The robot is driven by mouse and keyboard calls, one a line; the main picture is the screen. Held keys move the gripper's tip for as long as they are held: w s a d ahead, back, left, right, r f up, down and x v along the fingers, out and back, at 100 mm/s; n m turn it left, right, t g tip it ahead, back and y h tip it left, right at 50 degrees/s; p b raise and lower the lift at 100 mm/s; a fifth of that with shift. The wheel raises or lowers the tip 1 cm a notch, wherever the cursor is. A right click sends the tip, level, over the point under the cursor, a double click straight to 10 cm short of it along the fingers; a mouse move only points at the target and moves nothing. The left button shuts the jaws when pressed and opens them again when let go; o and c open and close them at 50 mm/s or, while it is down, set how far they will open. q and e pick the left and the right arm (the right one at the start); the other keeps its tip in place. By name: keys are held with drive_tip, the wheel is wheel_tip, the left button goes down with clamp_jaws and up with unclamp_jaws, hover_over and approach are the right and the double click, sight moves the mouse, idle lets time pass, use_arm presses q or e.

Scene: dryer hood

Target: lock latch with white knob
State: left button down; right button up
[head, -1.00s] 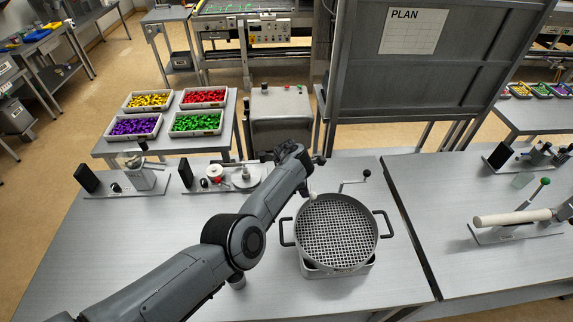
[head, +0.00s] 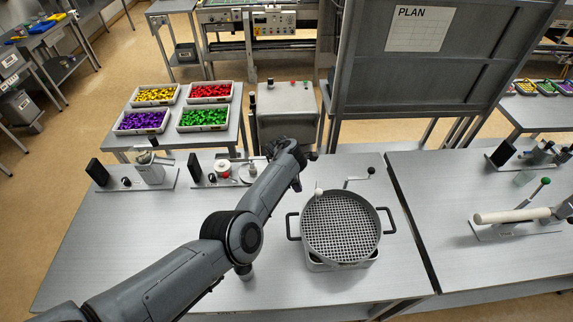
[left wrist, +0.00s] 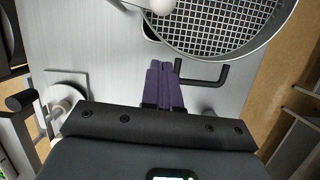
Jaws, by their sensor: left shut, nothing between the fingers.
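A small white knob (head: 318,191) sits at the back-left rim of a round grey drum (head: 341,228) with a grid inside. The knob also shows at the top edge of the left wrist view (left wrist: 161,5), beside the drum's rim. My left gripper (head: 297,185) is just left of the knob in the head view, apart from it. The latch parts under the knob are hard to make out. My right gripper is not in view.
The drum has black side handles (head: 292,226) and stands on a small base. A crank with a black knob (head: 370,170) rises behind it. Other fixtures stand at the table's back left (head: 150,172). The table (head: 130,235) is clear at front left.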

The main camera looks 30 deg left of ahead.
use_arm(q)
drive_tip(key=p+v, duration=0.1)
drive_tip(key=v, duration=0.7)
drive_tip(key=shift+d+r, duration=0.15)
drive_tip(key=shift+r, duration=0.25)
drive_tip(key=shift+f, duration=0.1)
drive_tip(key=s+a+f+m+t+y, duration=0.1)
drive_tip(key=s+a+f+m+y, duration=0.1)
drive_tip(key=s+f+m, duration=0.4)
drive_tip(key=s+a+f+m+y, duration=0.1)
drive_tip(key=s+a+f+m, duration=0.3)
drive_tip(key=s, duration=0.4)
drive_tip(key=s+d+r+m, duration=0.3)
drive_tip(key=s+d+m, duration=0.5)
drive_tip(key=s, duration=0.4)
drive_tip(key=s+d+r+m, duration=0.3)
drive_tip(key=s+d+m, duration=0.4)
drive_tip(key=s, duration=0.5)
drive_tip(key=shift+d+r+m+t, duration=0.35)
drive_tip(key=shift+r+m+t, duration=0.05)
drive_tip(key=shift+m, duration=0.4)
drive_tip(key=shift+s, duration=0.1)
